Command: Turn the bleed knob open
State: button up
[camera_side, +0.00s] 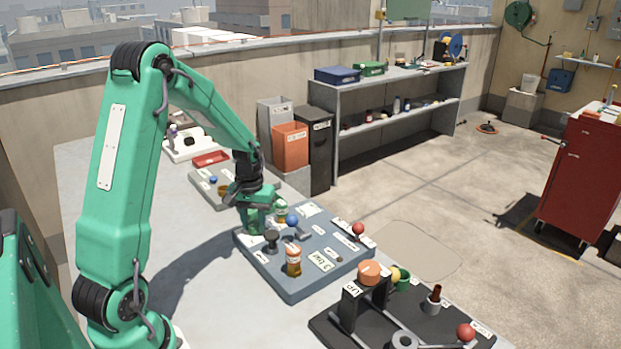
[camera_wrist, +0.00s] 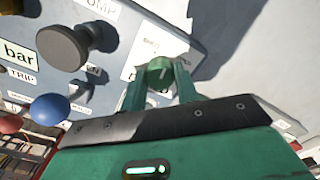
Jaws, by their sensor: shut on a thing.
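A round green knob (camera_wrist: 159,71) with a pale line across its face stands on the grey-blue panel (camera_wrist: 205,18). It is next to a white label with small writing that I cannot read clearly. I take it to be the bleed knob. My gripper (camera_wrist: 160,78) is shut on this knob, one green finger on each side of it. In the side view my gripper (camera_side: 262,222) is low over the far left part of the panel (camera_side: 330,278). There its fingers largely hide the knob.
A grey mushroom knob (camera_wrist: 64,46) and a blue ball (camera_wrist: 49,109) stand close by on the panel. An orange capped part (camera_side: 293,262) and a red ball lever (camera_side: 358,229) share it. A dark lever board (camera_side: 400,330) lies nearer, and a smaller panel (camera_side: 205,188) lies behind.

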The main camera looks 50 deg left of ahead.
aim_at(254, 224)
jog(key=m, duration=0.5)
jog(key=shift+m, duration=0.3)
jog(key=m, duration=0.4)
jog(key=shift+m, duration=0.4)
jog(key=o, duration=1)
jog(key=shift+c, duration=0.2)
jog(key=shift+r, duration=0.15)
jog(key=shift+r, duration=3.8)
